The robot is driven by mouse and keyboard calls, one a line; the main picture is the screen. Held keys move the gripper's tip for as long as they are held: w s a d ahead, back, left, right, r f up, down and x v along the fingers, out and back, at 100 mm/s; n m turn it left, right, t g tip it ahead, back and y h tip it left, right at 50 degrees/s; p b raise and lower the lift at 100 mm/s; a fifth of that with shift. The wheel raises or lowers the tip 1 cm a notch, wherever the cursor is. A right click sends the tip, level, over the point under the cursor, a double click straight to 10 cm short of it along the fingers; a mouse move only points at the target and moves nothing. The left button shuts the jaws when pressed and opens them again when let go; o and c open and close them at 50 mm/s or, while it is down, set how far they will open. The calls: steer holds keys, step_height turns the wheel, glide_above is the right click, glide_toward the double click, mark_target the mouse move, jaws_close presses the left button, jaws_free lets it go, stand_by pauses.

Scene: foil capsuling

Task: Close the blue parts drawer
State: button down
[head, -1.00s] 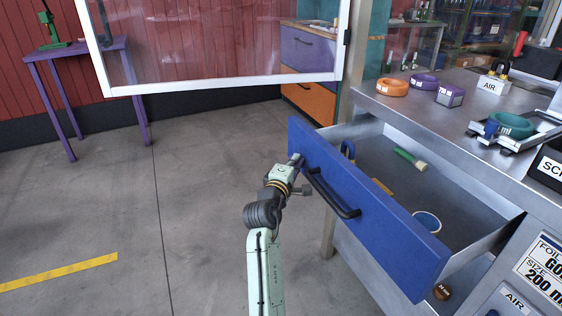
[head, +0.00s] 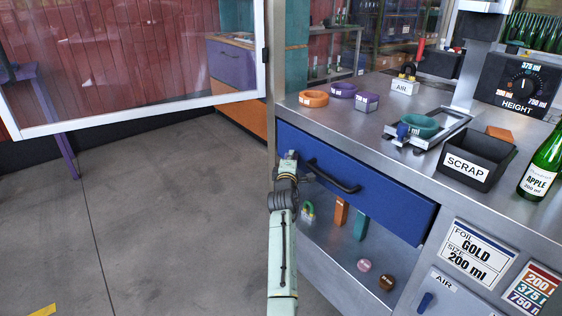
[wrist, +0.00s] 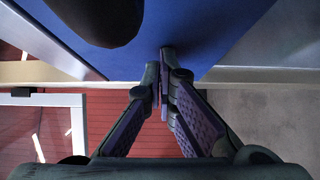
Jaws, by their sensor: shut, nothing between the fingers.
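The blue parts drawer (head: 385,200) is in the bench front in the head view, with its face up under the steel counter edge. None of its inside shows; I cannot tell whether a thin gap is left. Its black bar handle (head: 335,178) runs across the face. My gripper (head: 291,155) is at the left part of the drawer face, left of the handle. In the wrist view my gripper (wrist: 163,75) is shut and empty, its fingertips at the blue face (wrist: 205,30), seemingly touching it. The dark handle (wrist: 95,18) shows beside them.
The steel counter (head: 370,120) above holds colored rings, a black scrap bin (head: 475,160) and a green bottle (head: 543,165). An open shelf with small parts lies below the drawer. A framed clear panel (head: 140,70) stands at the left.

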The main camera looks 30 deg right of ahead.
steer(key=shift+d, duration=0.8)
steer(key=shift+d+r, duration=0.1)
